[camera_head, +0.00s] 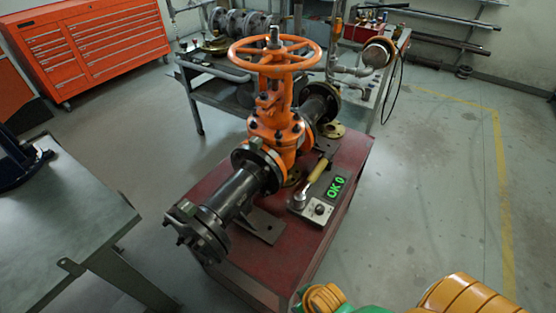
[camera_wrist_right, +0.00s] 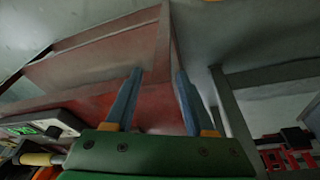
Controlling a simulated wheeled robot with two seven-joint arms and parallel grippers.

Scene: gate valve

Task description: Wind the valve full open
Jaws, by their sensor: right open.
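The orange gate valve (camera_head: 277,125) stands upright on the red bench (camera_head: 330,230) in the head view. Its orange spoked handwheel (camera_head: 275,70) is at the top, level, with a stem end rising through its centre. Black flanged pipe (camera_head: 232,195) runs from the valve to both sides. A small box with a green display (camera_head: 336,187) reading "OK 0" sits beside the valve. My right gripper (camera_wrist_right: 159,72) is open and empty in the right wrist view, its blue fingers apart, with the bench's red side beyond them. The handwheel is not in that view. My left gripper is not in view.
A yellow-handled tool (camera_head: 317,171) lies beside the display box. A grey workbench (camera_head: 60,235) is at the left, a parts table (camera_head: 200,62) stands behind the valve, and an orange tool cabinet (camera_head: 95,45) is at the back left. The floor at the right is clear.

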